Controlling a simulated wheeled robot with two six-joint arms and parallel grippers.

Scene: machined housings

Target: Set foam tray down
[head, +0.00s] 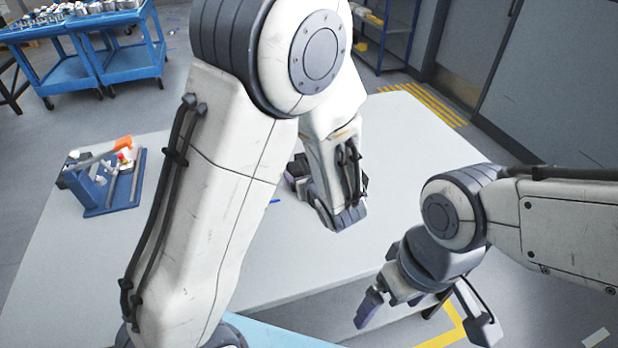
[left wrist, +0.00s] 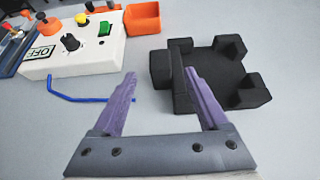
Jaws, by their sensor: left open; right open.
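The foam tray (left wrist: 213,72) is black, with raised corner blocks. In the left wrist view it sits on the grey table, just beyond my left gripper (left wrist: 160,73). That gripper is open. The tray's left wall shows between its purple fingers, and the right finger overlaps the tray in the picture. I cannot tell whether either finger touches it. In the head view my left arm hides most of the left gripper and the tray. My right gripper (head: 426,322) is open and empty near the table's right front edge.
A white control box (left wrist: 75,50) with knobs, an orange bin (left wrist: 142,17) and a blue hex key (left wrist: 92,98) lie left of the tray. A blue tool stand (head: 110,190) is at the table's left. Blue carts (head: 125,58) stand behind. The table's far right is clear.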

